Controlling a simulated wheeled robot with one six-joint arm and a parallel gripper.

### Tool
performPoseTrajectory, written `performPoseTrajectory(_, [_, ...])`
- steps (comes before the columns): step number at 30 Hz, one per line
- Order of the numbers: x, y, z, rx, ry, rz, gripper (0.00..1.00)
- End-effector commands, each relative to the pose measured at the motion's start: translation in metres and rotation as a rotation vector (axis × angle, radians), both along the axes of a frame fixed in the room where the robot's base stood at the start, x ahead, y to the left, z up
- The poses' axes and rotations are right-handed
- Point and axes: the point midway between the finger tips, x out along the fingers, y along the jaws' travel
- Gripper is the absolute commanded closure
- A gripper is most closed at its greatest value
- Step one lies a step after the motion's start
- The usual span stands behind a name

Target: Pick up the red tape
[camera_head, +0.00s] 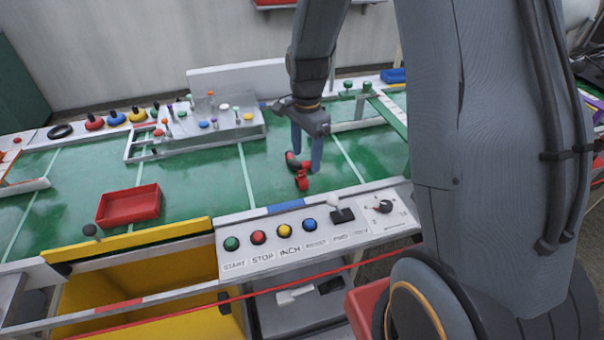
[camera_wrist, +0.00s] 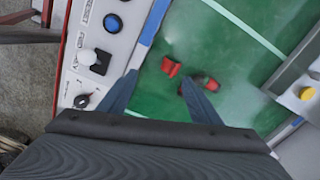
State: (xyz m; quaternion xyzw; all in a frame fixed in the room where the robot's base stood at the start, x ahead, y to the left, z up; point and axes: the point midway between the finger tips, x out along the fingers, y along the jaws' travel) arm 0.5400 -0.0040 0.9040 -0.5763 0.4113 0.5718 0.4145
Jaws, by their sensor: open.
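A small red piece (camera_head: 302,181) lies on the green table below my gripper. A second red piece with dark parts (camera_head: 292,160) lies just behind it, partly hidden by a finger. I cannot tell for certain which is the red tape or whether they touch. In the wrist view, the plain red piece (camera_wrist: 171,67) shows between the finger directions, ahead of the tips. The red and black piece (camera_wrist: 207,82) is by the right fingertip, which covers part of it. My gripper (camera_head: 306,161) is open and empty, fingers pointing down above the pieces; it also shows in the wrist view (camera_wrist: 160,80).
A control panel (camera_head: 290,262) with coloured buttons borders the table's front. A red tray (camera_head: 130,205) sits at left. A raised grey board with coloured knobs (camera_head: 190,132) stands behind. The green surface (camera_head: 205,170) between tray and gripper is clear.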

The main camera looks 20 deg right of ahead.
Motion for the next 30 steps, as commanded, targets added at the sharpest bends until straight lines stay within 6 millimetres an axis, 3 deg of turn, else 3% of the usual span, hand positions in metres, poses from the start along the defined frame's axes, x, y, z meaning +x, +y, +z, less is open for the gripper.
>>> performPoseTrajectory(3, [0.017, 0.000, -0.008, 0.001, 0.006, -0.142, 0.42])
performPoseTrajectory(9, [0.026, 0.001, -0.019, 0.001, 0.010, -0.241, 0.42])
performPoseTrajectory(20, [0.027, 0.002, -0.047, 0.001, 0.009, -0.241, 0.42])
performPoseTrajectory(30, [0.030, 0.004, -0.085, 0.001, 0.010, -0.240, 0.42])
